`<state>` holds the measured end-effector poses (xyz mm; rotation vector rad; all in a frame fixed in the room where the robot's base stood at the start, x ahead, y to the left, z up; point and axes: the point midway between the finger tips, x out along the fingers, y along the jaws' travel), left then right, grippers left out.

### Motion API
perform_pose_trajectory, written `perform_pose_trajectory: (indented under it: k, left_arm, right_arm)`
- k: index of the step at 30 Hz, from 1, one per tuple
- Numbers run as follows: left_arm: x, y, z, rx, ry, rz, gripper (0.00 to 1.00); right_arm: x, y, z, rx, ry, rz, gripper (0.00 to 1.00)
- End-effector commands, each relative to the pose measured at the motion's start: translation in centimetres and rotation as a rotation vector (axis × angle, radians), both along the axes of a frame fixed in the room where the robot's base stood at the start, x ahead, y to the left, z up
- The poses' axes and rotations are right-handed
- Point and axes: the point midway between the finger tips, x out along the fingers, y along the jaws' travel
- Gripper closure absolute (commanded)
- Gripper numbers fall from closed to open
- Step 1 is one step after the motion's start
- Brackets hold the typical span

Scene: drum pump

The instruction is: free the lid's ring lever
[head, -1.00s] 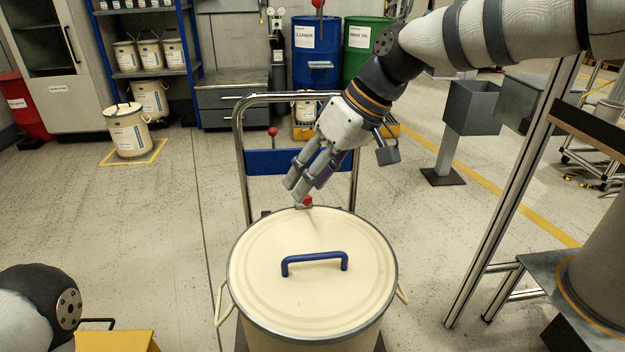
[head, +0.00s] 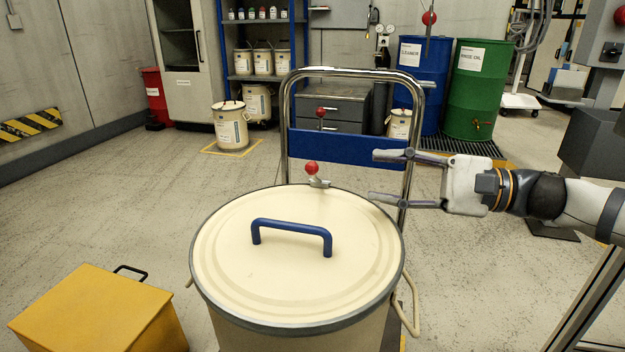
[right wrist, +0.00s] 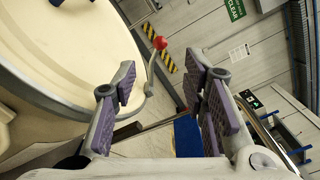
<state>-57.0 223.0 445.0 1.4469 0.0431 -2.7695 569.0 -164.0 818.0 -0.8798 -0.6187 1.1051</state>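The cream drum lid (head: 290,285) has a blue bar handle (head: 291,232) and a grey ring (head: 398,276) around its edge. The ring lever's red knob (head: 312,168) stands just above the back rim, on a short grey stem. The right wrist view shows the knob (right wrist: 160,42) and its grey lever (right wrist: 150,78) beside the rim, in the gap between my fingers as seen there. My right gripper (head: 377,176) is open and empty, right of the knob and apart from it, fingers pointing left. My left gripper is out of view.
A trolley's upright frame with a blue panel (head: 347,148) stands right behind the drum. A yellow box (head: 95,315) is at the front left. Blue (head: 420,75) and green (head: 476,90) drums stand at the back.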

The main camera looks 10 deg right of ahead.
Motion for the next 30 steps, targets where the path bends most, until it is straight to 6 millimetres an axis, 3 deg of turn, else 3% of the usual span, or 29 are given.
perform_pose_trajectory:
  k: [12,18,25,30]
  left_arm:
    - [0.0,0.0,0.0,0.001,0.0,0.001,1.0]
    - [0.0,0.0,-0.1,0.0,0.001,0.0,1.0]
    - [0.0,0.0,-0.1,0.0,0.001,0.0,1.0]
    - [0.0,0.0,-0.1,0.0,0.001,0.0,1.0]
  right_arm:
    - [3.2,9.1,0.1,-0.002,-0.002,0.004,0.61]
    - [3.9,10.9,0.1,-0.002,-0.003,0.002,0.61]
    - [3.9,11.0,0.1,-0.003,-0.003,0.002,0.61]
    - [3.9,11.0,0.1,-0.004,-0.004,0.002,0.97]
